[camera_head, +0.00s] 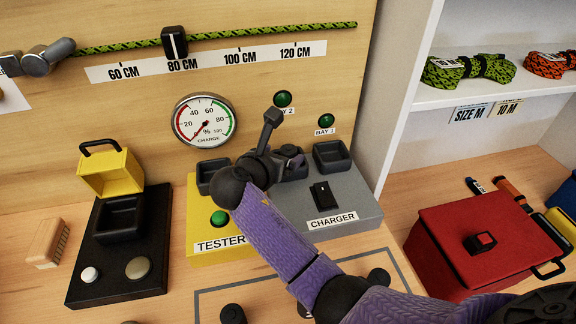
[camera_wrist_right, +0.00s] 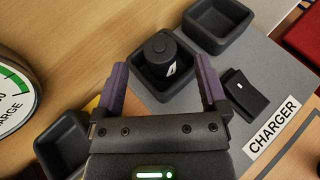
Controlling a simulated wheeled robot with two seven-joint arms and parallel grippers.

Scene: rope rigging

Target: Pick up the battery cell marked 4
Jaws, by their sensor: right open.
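A dark cylindrical battery cell (camera_wrist_right: 160,47) stands upright in a square black charger bay (camera_wrist_right: 146,74) in the right wrist view. A white mark on its side looks like a 4, partly turned from view. My right gripper (camera_wrist_right: 162,64) is open, with its purple fingers on either side of that bay and nothing held. In the head view my right gripper (camera_head: 272,158) is over the tester and charger, and a dark cell top (camera_head: 290,150) shows just right of it. My left gripper is not in view.
An empty bay (camera_head: 332,156) lies to the right, with a black switch (camera_head: 323,195) in front. The yellow tester (camera_head: 205,245) is at left. Other dark cylinders (camera_head: 232,314) stand at the front. A red box (camera_head: 480,245) is at right. A round gauge (camera_head: 204,121) hangs behind.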

